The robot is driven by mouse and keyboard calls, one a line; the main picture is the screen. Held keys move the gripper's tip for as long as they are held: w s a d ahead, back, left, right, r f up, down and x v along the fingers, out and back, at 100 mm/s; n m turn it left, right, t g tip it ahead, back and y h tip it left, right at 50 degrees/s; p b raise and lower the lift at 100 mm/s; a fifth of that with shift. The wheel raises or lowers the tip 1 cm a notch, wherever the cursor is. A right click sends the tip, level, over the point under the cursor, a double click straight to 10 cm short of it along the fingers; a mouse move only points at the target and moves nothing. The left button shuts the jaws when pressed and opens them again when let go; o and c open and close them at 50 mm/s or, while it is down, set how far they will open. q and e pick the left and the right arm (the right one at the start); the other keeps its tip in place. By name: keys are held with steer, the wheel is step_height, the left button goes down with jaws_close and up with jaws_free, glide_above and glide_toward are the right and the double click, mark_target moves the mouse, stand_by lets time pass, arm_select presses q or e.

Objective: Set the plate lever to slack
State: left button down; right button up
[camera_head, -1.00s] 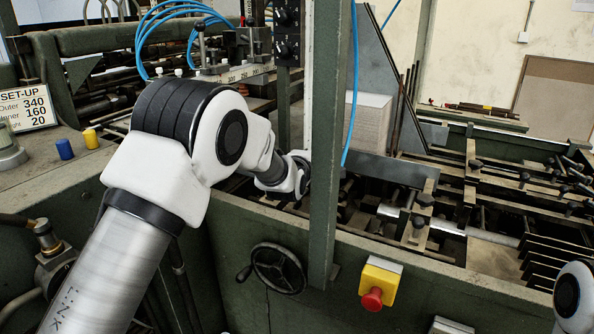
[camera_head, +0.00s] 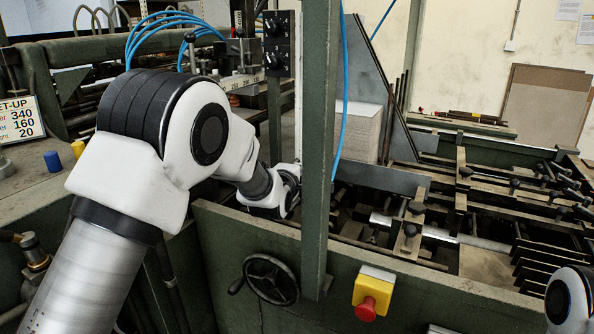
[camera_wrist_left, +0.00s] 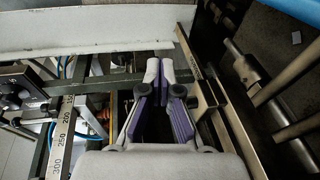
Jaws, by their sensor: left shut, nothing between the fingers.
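I cannot tell for certain which part is the plate lever. An upright lever with a dark ball knob (camera_head: 190,38) stands at the back of the machine in the head view, left of the black knob panel. My left gripper (camera_wrist_left: 165,68) shows in the wrist view with its purple-padded fingers shut and empty, pointing down into the machine between metal bars. In the head view its wrist reaches behind the green post, which hides the fingers. No lever shows between or touching the fingers. Only a white link of my right arm shows at the lower right; its gripper is out of view.
The green post (camera_head: 320,150) and a blue hose (camera_head: 343,130) stand close to my left wrist. A handwheel (camera_head: 270,279) and a red stop button (camera_head: 366,308) sit on the front panel. A numbered scale (camera_wrist_left: 62,135) lies left in the wrist view.

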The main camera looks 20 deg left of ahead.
arm_select(q)
steer(key=s, duration=0.3)
steer(key=shift+s+d+r, duration=0.1)
steer(key=shift+s+r, duration=0.25)
